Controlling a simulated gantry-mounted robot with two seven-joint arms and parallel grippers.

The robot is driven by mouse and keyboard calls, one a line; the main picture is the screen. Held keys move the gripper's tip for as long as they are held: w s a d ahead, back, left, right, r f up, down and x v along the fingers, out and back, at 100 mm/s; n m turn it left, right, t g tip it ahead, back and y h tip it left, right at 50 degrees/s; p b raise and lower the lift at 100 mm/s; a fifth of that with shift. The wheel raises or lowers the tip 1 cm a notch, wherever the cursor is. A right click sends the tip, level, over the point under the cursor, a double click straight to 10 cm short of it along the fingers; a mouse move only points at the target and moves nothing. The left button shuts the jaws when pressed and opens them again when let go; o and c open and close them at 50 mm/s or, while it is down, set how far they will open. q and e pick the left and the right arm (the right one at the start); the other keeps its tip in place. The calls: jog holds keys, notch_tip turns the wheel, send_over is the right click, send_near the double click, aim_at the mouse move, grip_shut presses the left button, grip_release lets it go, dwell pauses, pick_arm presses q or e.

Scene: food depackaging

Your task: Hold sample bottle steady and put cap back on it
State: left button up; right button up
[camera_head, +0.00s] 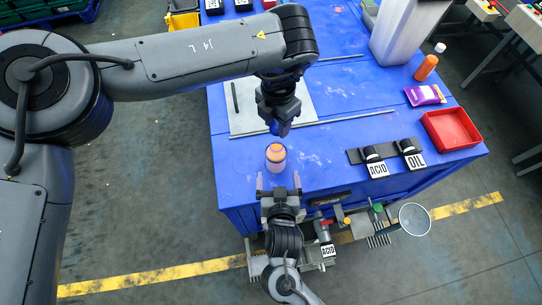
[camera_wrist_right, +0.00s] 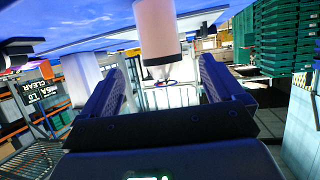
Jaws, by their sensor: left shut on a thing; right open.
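The sample bottle (camera_head: 276,158), pale with an orange top, stands upright near the blue table's front edge. My right gripper (camera_head: 278,181) is open just in front of it, one finger toward each side. In the right wrist view the bottle (camera_wrist_right: 157,30) appears upside down, between and beyond the open fingers; it is not gripped. My left gripper (camera_head: 279,122) is above and behind the bottle, pointing down. It is shut on a small dark blue thing (camera_head: 281,129), which looks like the cap, mostly hidden by the fingers and apart from the bottle.
A pale board (camera_head: 241,122) lies behind the bottle. Black holders labelled ACID (camera_head: 376,170) and OIL (camera_head: 415,161) and a red tray (camera_head: 451,129) are to the right. The table left of the bottle is clear.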

jog(key=x, duration=1.2)
jog(key=shift+f, duration=0.1)
jog(key=c, duration=1.5)
pick_arm(q)
send_over(276, 144)
jog(key=shift+f, duration=2.5)
jog(key=shift+f, duration=0.1)
jog(key=shift+f, duration=0.8)
jog(key=shift+f, duration=0.6)
